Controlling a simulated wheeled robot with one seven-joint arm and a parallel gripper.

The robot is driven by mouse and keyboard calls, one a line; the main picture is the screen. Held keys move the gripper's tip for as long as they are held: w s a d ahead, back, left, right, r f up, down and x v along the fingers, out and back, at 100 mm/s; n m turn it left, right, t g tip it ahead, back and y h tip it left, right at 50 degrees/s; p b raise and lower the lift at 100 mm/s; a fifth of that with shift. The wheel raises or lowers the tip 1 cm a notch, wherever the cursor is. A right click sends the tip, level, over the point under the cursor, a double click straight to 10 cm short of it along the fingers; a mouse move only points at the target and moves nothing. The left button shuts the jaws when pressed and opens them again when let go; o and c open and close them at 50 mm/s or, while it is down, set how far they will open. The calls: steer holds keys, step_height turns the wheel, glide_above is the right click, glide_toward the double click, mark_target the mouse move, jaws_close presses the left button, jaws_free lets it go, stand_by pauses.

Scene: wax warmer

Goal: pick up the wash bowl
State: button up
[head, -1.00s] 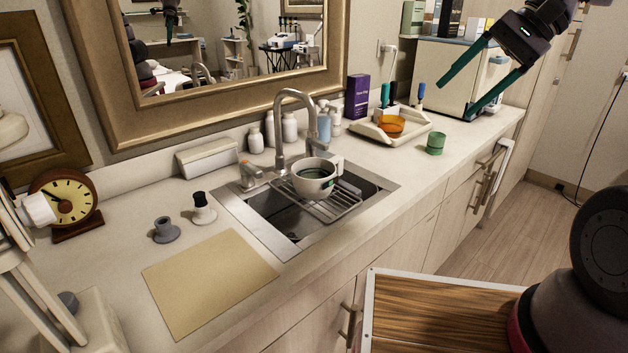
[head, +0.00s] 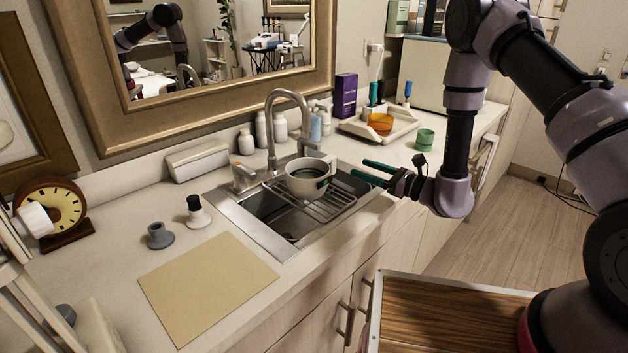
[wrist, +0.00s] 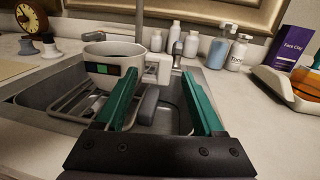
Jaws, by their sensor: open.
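The wash bowl (head: 306,179) is a white bowl with a dark inside and a side handle. It sits upright on a wire rack (head: 333,202) over the sink (head: 262,211). In the wrist view the bowl (wrist: 101,66) is ahead and left of centre, with a dark and green label and its handle toward the right. My gripper (head: 366,172) has green fingers. It is open and empty, to the right of the bowl, near the sink's right edge.
A faucet (head: 272,125) rises behind the bowl, with several bottles (head: 280,127) beyond. A tan mat (head: 207,284) lies left of the sink.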

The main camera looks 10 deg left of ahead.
mark_target(334, 166)
steer(key=f, duration=0.1)
steer(key=f+t, duration=0.1)
steer(key=f+m+h, duration=0.1)
steer(key=shift+w+d+f, duration=0.25)
steer(key=shift+d+f, duration=0.05)
steer(key=shift+t, duration=0.3)
steer(key=shift+s+r+x, duration=0.1)
steer(key=shift+r+x, duration=0.05)
steer(key=shift+x, duration=2.5)
steer(key=shift+s+r+x, duration=0.1)
steer(key=shift+x, duration=2.55)
steer(key=shift+a, duration=0.1)
jaws_close()
